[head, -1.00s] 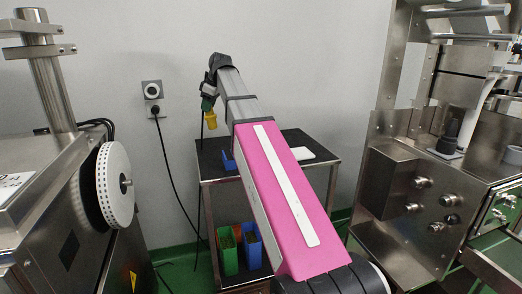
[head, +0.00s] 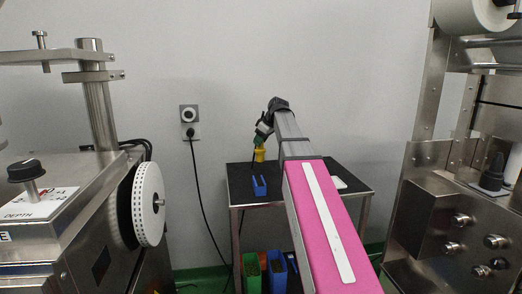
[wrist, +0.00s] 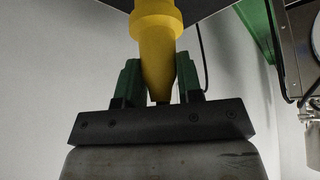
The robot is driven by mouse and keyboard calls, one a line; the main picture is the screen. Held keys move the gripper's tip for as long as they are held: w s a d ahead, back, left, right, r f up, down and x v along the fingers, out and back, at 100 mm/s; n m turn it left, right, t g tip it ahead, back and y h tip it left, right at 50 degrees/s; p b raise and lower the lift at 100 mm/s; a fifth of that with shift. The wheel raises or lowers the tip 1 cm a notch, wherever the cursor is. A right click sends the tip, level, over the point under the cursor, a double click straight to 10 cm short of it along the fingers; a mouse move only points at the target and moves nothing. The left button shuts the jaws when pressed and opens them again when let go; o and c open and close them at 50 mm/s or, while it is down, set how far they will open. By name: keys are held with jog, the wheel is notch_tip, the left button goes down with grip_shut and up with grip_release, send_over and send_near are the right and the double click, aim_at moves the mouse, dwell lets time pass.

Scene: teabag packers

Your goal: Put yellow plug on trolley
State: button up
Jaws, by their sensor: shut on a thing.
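The yellow plug (head: 260,153) is held in my gripper (head: 262,140), over the dark top of the trolley (head: 238,186) in the head view. In the wrist view the yellow plug (wrist: 158,55) sits between the green fingers of my gripper (wrist: 158,88), which are shut on it. A dark cable hangs near the plug. Whether the plug touches the trolley top cannot be told; my pink arm hides part of the trolley.
A blue holder (head: 259,188) and a white item (head: 340,184) are on the trolley top. Green (head: 251,272) and blue (head: 277,270) bins stand below. Steel machines flank both sides. A wall socket (head: 189,131) has a black cable plugged in.

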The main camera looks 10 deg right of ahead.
aim_at(261, 148)
jog(key=shift+d+f, duration=0.1)
jog(key=shift+f, duration=2)
jog(key=o, duration=1)
jog(key=shift+c, duration=0.2)
jog(key=shift+r, duration=0.1)
jog(key=v, duration=1.2)
